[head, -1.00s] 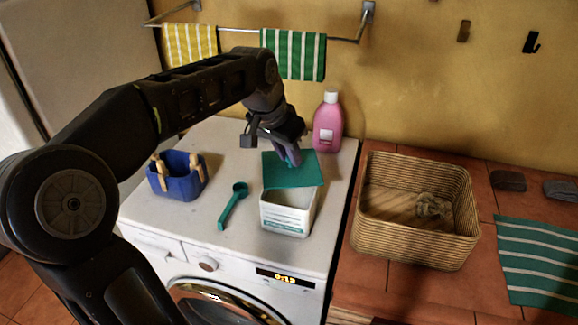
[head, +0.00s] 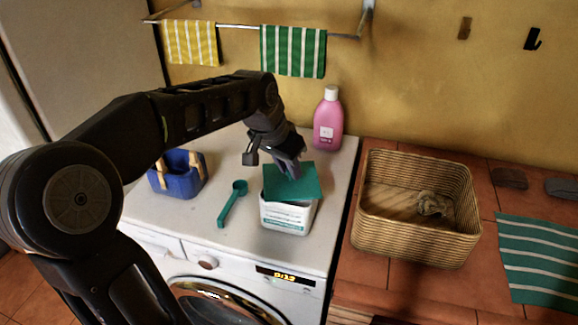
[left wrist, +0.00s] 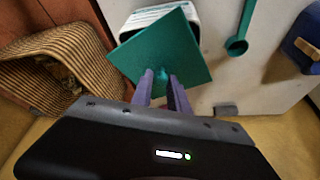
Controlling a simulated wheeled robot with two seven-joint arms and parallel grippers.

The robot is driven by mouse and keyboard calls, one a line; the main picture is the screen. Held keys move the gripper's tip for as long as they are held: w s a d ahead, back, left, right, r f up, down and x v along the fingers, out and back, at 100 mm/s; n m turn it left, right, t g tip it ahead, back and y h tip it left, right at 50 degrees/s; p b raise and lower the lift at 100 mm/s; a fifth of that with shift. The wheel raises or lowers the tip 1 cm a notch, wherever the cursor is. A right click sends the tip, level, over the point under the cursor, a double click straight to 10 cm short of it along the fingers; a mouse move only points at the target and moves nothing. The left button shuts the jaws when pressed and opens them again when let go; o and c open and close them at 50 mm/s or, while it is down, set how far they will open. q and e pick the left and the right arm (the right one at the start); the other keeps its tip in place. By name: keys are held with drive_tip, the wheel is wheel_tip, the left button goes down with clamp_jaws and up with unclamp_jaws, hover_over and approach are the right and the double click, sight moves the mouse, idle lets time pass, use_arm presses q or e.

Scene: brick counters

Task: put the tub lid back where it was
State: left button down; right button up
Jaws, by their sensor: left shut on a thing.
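The teal square tub lid (head: 296,184) is held over the white tub (head: 287,216) on the washing machine. The lid covers most of the tub's opening in the head view. I cannot tell whether it touches the rim. My right gripper is not in view.
A teal scoop (head: 232,204) lies left of the tub, and a blue basket with pegs (head: 178,180) stands further left. A pink bottle (head: 328,120) stands behind. A wicker basket (head: 415,240) is on the tiled counter at right.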

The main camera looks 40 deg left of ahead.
use_arm(q)
drive_tip(key=c, duration=1.3)
unclamp_jaws()
drive_tip(key=shift+f, duration=0.1)
drive_tip(key=shift+r+p, duration=0.45)
drive_tip(key=shift+r, duration=0.05)
drive_tip(key=v, duration=1.2)
drive_tip(key=shift+r, duration=0.2)
